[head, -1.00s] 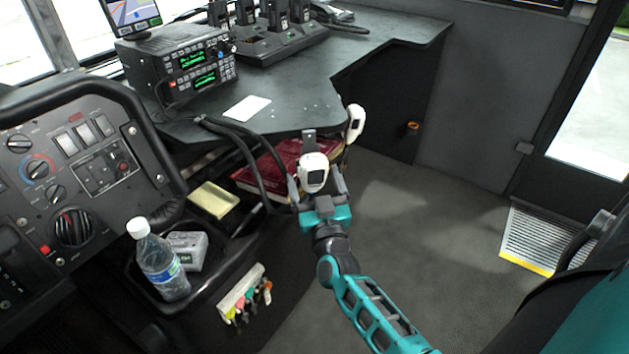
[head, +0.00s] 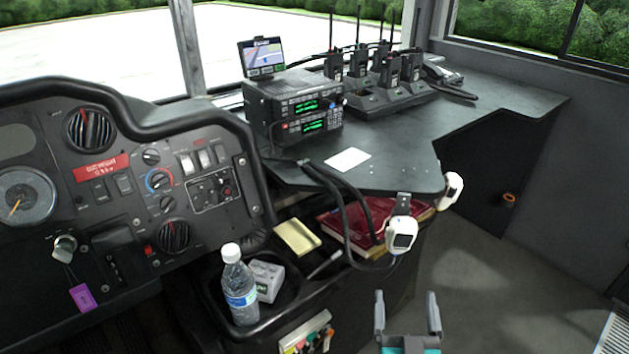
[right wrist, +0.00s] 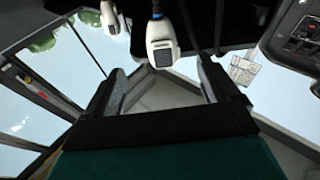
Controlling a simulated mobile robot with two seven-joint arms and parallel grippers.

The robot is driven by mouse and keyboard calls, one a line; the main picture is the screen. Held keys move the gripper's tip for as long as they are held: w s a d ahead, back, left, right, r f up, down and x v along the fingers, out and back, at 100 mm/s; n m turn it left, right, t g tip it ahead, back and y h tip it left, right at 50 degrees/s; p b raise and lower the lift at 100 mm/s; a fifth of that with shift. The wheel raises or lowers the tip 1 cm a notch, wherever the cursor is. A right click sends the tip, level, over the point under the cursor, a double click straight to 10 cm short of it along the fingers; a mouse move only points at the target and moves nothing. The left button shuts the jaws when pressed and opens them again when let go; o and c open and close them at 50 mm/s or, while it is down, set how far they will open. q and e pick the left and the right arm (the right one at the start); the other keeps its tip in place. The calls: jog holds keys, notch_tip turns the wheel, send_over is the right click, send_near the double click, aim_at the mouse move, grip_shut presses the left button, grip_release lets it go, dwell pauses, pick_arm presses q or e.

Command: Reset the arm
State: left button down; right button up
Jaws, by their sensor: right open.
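My right gripper (head: 407,318) is at the bottom of the head view, its two grey fingers apart and nothing between them. It is below and apart from a white handheld microphone (head: 401,235) that hangs at the desk's front edge. In the right wrist view the open fingers (right wrist: 162,82) frame the same white microphone (right wrist: 161,42), which is beyond them. A second white device (head: 450,190) hangs at the desk corner, and it also shows in the right wrist view (right wrist: 109,17). My left gripper is not in view.
The dark desk (head: 480,110) carries a radio (head: 294,108) and a rack of handheld radios (head: 385,98). A water bottle (head: 240,287) stands in a console tray beside a grey box (head: 267,280). A red book (head: 350,222) lies under the desk edge. The floor (head: 480,270) at right is clear.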

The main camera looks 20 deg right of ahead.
jog(key=s+a+f+n+g+y, duration=0.3)
jog(key=s+a+n+g+y, duration=0.3)
jog(key=a+g+y, duration=0.5)
pick_arm(q)
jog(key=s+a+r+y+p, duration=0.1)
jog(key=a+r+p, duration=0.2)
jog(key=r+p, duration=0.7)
jog(key=p, duration=0.4)
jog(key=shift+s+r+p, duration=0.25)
jog(key=shift+p, duration=0.1)
pick_arm(e)
notch_tip(320, 180, up, 9)
jog(key=s+d+t+h, duration=0.1)
jog(key=d+t, duration=0.1)
jog(key=shift+s+d+r+h, duration=0.15)
jog(key=shift+s+h, duration=0.05)
jog(key=shift+h, duration=0.2)
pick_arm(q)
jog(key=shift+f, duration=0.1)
